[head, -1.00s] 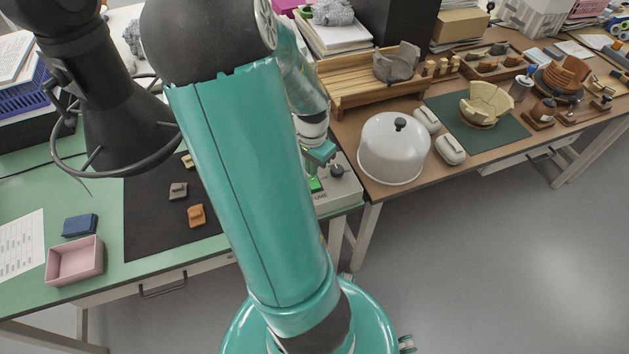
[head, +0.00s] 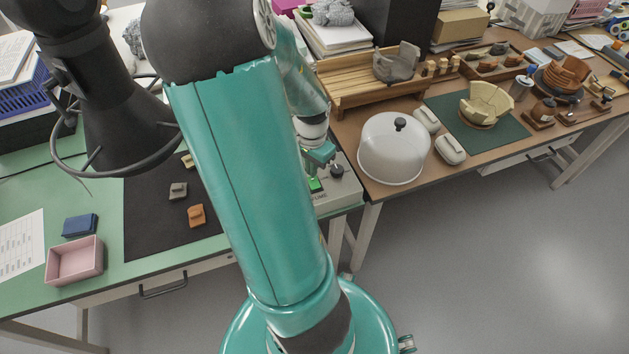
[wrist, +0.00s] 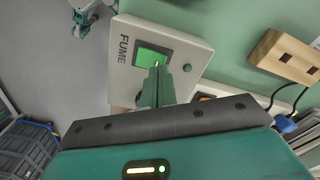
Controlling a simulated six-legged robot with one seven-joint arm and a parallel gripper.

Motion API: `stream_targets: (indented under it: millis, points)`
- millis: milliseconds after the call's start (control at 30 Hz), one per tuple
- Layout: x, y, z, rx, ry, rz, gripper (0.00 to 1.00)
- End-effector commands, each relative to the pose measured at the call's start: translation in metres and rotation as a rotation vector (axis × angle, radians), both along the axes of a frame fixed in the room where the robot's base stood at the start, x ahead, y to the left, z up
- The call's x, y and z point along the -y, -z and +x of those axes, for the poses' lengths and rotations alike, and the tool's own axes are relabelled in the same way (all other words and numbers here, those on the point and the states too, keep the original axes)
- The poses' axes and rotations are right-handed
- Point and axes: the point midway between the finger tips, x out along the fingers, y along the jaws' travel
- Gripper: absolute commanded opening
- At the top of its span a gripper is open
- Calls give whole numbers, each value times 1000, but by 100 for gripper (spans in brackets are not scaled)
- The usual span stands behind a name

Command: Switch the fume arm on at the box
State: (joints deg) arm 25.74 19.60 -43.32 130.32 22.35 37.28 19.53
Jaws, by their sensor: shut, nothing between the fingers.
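The control box (wrist: 190,50) is pale grey, with the word FUME, a large bright green switch (wrist: 150,56) and a small dark green knob. It also shows in the head view (head: 345,188), partly behind my arm, with its green switch (head: 315,185) and a dark knob (head: 337,170). My gripper (wrist: 157,72) is shut and empty, its fingertips over the green switch's face. I cannot tell if they touch it. In the head view my gripper (head: 319,160) is just above the switch. The black fume arm hood (head: 125,125) with its ring hangs over the green bench at left.
A white dome (head: 394,148) stands right of the box. A wooden block with slots (wrist: 287,57) and dark cables lie near the box. A pink tray (head: 75,262) and a dark mat (head: 150,215) with small sherds are on the green bench.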

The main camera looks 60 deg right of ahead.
Motion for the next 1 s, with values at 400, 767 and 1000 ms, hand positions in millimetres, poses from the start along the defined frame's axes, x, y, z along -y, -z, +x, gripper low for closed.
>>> stream_targets:
  millis: [400, 767, 1000]
  points:
    - [0, 6, 0, -1, 0, 0, 0]
    - [0, 11, 0, 0, 1, 0, 0]
    - [0, 14, 0, -1, 0, 0, 0]
